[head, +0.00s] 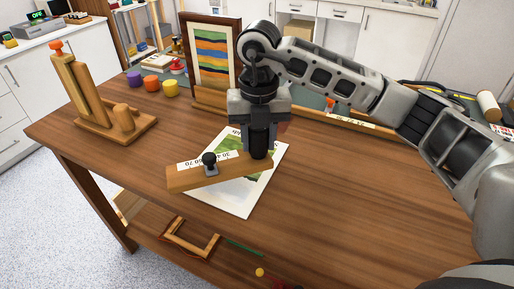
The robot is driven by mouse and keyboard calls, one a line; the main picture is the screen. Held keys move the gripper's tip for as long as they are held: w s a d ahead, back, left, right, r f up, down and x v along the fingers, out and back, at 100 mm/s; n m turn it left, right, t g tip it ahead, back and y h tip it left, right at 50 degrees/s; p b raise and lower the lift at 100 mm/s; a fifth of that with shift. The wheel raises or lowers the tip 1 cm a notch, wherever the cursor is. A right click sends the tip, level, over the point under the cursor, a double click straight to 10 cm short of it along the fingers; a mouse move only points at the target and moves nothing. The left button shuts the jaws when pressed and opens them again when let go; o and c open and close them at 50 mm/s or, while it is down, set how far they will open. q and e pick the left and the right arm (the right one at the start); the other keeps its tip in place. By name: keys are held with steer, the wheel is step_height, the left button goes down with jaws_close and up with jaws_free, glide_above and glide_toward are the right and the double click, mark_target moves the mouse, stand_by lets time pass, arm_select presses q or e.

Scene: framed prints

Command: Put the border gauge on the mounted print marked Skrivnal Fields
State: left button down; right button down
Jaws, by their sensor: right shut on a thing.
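The border gauge (190,177) is a wooden bar with a white scale strip and a black knob. My right gripper (259,152) points down and is shut on the gauge near its right end. A mounted print (236,203), a white sheet with a green picture, lies flat on the table under the gauge. The gauge's left end sticks out past the print's left edge. The gauge and gripper hide part of the picture and its lettering, so I cannot read the name. I cannot tell whether the gauge touches the print. My left gripper is not in view.
A framed striped print (213,55) stands upright at the back. Purple, orange and yellow pots (151,83) are left of it. A wooden stand with an upright post (83,88) is at the back left. The table (340,200) is clear at the right front.

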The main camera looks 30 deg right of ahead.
steer(key=shift+w+d+f, duration=0.15)
steer(key=shift+w+f, duration=0.5)
steer(key=shift+f, duration=0.1)
step_height(320, 180, down, 2)
steer(key=shift+f+p, duration=0.15)
steer(key=shift+p, duration=0.3)
steer(key=shift+f, duration=0.3)
steer(key=shift+f, duration=0.2)
steer(key=c, duration=0.9)
jaws_free()
steer(key=shift+s, duration=0.1)
